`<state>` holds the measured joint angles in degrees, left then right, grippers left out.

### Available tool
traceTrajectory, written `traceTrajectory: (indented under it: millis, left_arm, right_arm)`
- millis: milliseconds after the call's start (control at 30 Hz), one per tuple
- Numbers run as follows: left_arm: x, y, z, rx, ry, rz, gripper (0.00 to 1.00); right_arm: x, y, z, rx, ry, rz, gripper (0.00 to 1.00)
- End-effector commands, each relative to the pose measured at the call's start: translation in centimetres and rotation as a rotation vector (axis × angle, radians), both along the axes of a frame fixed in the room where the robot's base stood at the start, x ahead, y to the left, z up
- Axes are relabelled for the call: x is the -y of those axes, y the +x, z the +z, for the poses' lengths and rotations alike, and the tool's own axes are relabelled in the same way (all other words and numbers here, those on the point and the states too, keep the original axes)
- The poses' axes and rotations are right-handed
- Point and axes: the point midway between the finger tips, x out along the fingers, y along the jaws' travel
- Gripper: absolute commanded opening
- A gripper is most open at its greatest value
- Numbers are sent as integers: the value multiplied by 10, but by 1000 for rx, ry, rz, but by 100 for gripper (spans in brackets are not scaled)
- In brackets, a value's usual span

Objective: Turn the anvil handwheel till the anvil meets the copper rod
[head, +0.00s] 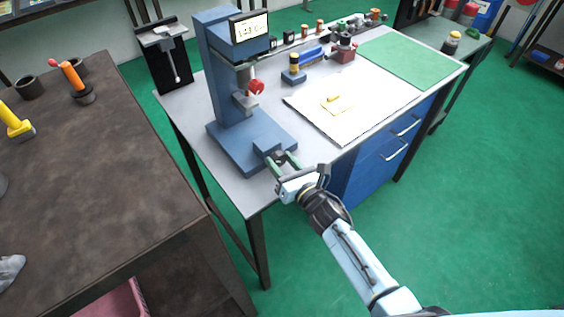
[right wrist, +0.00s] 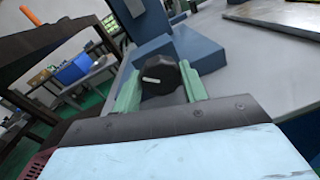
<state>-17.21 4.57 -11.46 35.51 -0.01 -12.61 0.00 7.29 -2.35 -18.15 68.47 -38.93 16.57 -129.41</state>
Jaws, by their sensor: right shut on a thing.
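A blue bench machine (head: 218,60) with a small display stands on the grey table. My right gripper (head: 281,163) is at the front corner of its blue base (head: 240,148). In the right wrist view, the green fingers stand on either side of a black handwheel (right wrist: 160,76) with a white mark, shut on it. The handwheel is hidden by the gripper in the head view. A grey block (head: 245,101) and a red knob (head: 257,87) sit under the machine's head. I cannot make out the anvil's contact or the copper rod. My left gripper is not in view.
A white board (head: 355,108) with small yellow pieces and a green mat (head: 408,58) lie to the right on the table. Small parts and a red-and-black device (head: 342,50) stand behind. A dark workbench (head: 95,175) is at left, across a narrow gap.

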Motion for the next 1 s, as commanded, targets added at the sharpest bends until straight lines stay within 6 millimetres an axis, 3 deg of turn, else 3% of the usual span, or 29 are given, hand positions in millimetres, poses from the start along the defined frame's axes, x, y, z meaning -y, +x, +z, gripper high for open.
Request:
traceTrajectory:
  millis: [500, 1000]
  left_arm:
    - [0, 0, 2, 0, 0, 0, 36]
    - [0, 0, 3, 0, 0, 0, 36]
  right_arm:
    - [2, 0, 0, -198, 292, -2, 20]
    - [2, 0, -1, -252, 373, -1, 20]
